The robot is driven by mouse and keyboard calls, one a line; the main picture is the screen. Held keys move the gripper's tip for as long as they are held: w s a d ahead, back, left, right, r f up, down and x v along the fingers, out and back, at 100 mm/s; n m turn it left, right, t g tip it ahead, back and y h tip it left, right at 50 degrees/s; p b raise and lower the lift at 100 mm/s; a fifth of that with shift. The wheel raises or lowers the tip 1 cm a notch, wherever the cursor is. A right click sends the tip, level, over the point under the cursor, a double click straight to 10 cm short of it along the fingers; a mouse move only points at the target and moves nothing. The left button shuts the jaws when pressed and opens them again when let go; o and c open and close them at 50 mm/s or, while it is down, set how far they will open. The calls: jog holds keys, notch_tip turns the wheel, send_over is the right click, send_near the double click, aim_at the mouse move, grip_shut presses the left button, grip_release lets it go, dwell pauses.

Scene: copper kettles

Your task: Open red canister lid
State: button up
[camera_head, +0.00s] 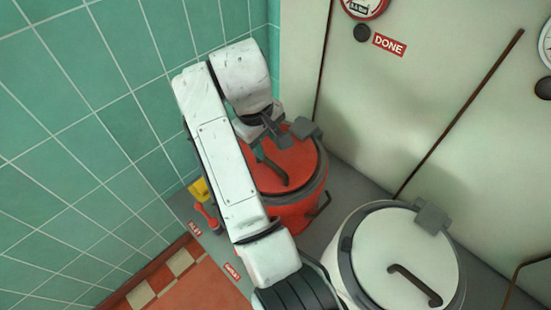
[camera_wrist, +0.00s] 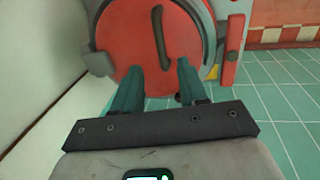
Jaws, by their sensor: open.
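The red canister (camera_head: 292,216) stands by the green tiled wall, with its red lid (camera_head: 297,155) on top and a grey rim around it. The lid carries a dark bar handle (camera_head: 272,172) and a grey hinge block (camera_head: 307,129). My arm hides the canister's left side. My gripper (camera_head: 268,132) is above the lid's far part. In the wrist view my gripper (camera_wrist: 160,75) has its two teal fingers apart with nothing between them. The red lid (camera_wrist: 187,45) and its handle (camera_wrist: 158,35) show beyond the fingertips, the handle roughly centred. I cannot tell whether the fingers touch the lid.
A white canister (camera_head: 375,262) with a similar handle stands close on the right. Pale panels (camera_head: 420,100) with gauges and a DONE label (camera_head: 389,44) rise behind. A yellow and red tool (camera_head: 204,203) lies left of my arm. Green tiles (camera_head: 80,120) fill the left.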

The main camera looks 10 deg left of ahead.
aim_at(273, 165)
jog(key=f, duration=0.3)
jog(key=w+f, duration=0.1)
jog(key=f, duration=0.2)
jog(key=d+f, duration=0.1)
jog(key=f, duration=0.2)
jog(key=shift+w+d+f, duration=0.1)
jog(key=shift+w+f, duration=0.05)
jog(key=shift+w, duration=0.05)
jog(key=shift+c, duration=0.4)
grip_shut()
